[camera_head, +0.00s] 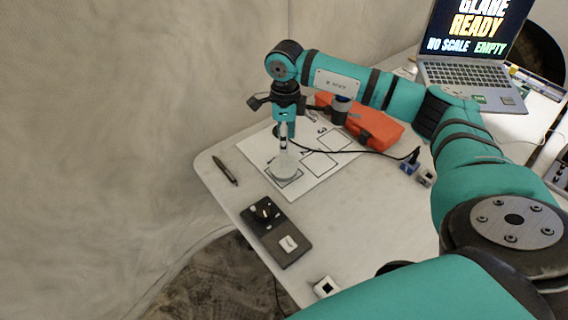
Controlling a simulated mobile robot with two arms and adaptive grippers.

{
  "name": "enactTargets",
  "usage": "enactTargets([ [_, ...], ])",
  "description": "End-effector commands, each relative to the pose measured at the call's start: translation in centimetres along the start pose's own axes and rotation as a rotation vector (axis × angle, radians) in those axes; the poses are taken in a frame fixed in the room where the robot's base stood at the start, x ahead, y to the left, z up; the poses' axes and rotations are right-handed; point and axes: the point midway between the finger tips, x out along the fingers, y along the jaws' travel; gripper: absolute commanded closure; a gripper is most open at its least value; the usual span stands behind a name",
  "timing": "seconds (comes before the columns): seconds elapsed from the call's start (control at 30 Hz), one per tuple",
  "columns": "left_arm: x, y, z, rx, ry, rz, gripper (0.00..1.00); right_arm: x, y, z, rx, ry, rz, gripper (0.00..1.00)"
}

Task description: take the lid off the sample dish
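The sample dish (284,171) is a small, pale, see-through round vessel. It stands on a printed square at the near left part of a white mat (318,188). The lid cannot be told apart from the dish at this size. Whether the fingers touch or hold the lid is not clear. My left gripper is out of view.
An orange case (382,130) lies behind the mat under my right arm. A black device (288,248) sits near the front edge, and a dark pen (224,170) lies left. A laptop (470,75) reads "NO SCALE EMPTY".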

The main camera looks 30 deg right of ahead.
Motion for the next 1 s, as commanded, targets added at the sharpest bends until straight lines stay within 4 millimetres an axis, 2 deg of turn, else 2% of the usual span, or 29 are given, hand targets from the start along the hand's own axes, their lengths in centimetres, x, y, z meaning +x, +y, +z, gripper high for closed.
enactTargets([
  [0.1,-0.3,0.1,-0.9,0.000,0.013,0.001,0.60,1.9,0.1,0.0,0.000,0.002,0.002,0.58],
  [0.33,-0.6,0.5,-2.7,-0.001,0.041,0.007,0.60,3.4,0.1,0.1,0.000,-0.001,0.001,0.58],
  [0.63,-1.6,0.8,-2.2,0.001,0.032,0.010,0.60,7.5,0.4,0.3,0.000,-0.001,0.002,0.58],
  [0.93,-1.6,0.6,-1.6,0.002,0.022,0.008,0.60,8.3,0.4,0.3,-0.001,-0.002,0.001,0.58],
  [1.0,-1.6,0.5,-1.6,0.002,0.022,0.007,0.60,8.2,0.4,0.3,0.000,-0.002,0.001,0.65],
])
